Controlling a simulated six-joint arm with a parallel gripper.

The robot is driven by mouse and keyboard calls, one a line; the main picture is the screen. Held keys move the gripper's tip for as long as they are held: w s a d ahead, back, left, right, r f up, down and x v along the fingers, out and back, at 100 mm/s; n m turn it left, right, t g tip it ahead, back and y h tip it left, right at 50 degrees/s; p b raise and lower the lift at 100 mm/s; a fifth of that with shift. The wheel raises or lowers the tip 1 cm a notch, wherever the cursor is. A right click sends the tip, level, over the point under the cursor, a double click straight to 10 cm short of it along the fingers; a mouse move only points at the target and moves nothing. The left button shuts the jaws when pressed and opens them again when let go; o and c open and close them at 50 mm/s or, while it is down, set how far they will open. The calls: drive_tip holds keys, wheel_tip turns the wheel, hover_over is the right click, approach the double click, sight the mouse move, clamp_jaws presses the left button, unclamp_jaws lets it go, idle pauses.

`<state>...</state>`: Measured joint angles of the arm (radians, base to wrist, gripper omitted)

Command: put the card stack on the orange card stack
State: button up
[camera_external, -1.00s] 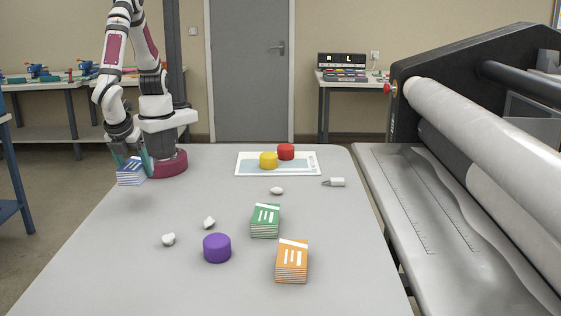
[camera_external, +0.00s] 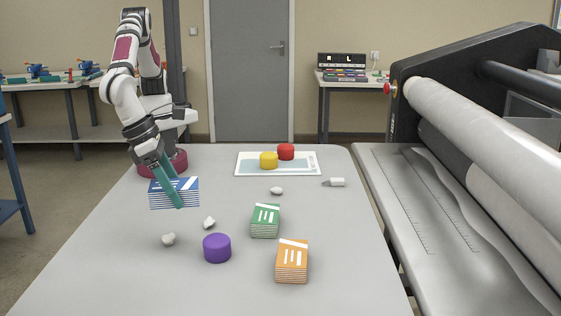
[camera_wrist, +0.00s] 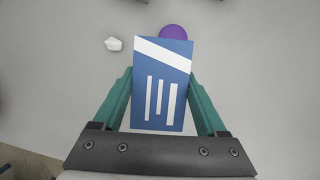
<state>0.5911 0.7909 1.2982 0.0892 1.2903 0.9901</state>
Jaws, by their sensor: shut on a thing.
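The blue card stack (camera_external: 188,196) with white stripes is held by my gripper (camera_external: 172,190), whose teal fingers are shut on it. In the external view it appears held above the left part of the table. In the wrist view the blue card stack (camera_wrist: 161,90) sits between the two fingers of my gripper (camera_wrist: 160,100). The orange card stack (camera_external: 292,261) lies on the table at the front, to the right of the gripper and nearer the camera. Its top is uncovered.
A green card stack (camera_external: 265,220) lies just behind the orange one. The laminator (camera_external: 490,150) is at right.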

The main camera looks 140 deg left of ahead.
drive_tip(key=w+a+r+m+t+h, duration=0.2)
drive_tip(key=w+a+m, duration=0.5)
drive_tip(key=w, duration=0.5)
hover_over(297, 239)
drive_tip(key=s+d, duration=0.1)
drive_tip(key=f, duration=0.6)
drive_tip(key=shift+s+f, duration=0.1)
drive_tip(key=shift+s, duration=0.1)
drive_tip(key=shift+w+a+f+g, duration=0.15)
drive_tip(key=shift+a+f+g, duration=0.05)
drive_tip(key=shift+g, duration=0.1)
drive_tip(key=shift+f, duration=1.95)
drive_tip(key=shift+f, duration=0.1)
drive_tip(key=o, duration=1.5)
drive_tip(key=shift+c, duration=0.2)
